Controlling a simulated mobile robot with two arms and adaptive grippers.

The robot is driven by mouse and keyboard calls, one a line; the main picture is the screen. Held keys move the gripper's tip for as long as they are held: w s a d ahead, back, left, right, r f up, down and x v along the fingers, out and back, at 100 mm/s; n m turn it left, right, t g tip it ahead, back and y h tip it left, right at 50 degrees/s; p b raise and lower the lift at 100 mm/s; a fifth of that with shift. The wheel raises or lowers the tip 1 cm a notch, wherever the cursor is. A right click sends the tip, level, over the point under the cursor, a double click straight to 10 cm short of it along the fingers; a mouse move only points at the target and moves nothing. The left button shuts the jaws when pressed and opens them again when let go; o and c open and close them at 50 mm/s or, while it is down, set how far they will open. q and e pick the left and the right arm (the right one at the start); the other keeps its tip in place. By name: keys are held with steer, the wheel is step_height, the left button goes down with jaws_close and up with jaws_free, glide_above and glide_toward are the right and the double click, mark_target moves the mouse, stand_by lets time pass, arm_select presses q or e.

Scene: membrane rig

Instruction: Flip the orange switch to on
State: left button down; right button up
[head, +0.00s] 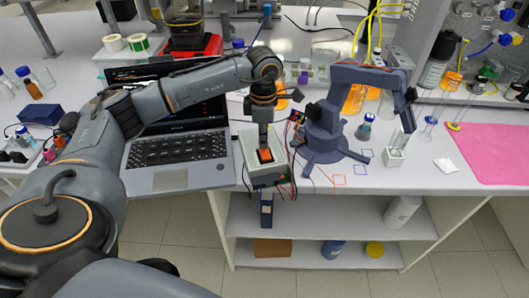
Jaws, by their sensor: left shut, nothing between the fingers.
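The orange switch (265,156) sits on top of a pale box (246,143) with a dark green front, near the front edge of the bench. My left arm comes in from the left, over the laptop, and its gripper (264,148) points straight down at the switch. The gripper is shut and empty. Its tips are at or just above the switch; I cannot tell whether they touch it. They hide part of the switch, and I cannot tell which way it is tipped. My right gripper is not in view.
An open laptop (175,150) lies left of the box. A small blue-grey desktop robot arm (325,128) stands close on the right, with loose wires between. Beakers and flasks stand behind. A pink mat (490,153) lies far right. Open shelves are below the bench.

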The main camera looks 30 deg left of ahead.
arm_select(q)
steer(key=shift+f+b, duration=0.45)
steer(key=shift+f, duration=0.15)
steer(key=shift+r, duration=0.1)
steer(key=shift+r+p, duration=2.15)
steer(key=shift+r, duration=1.35)
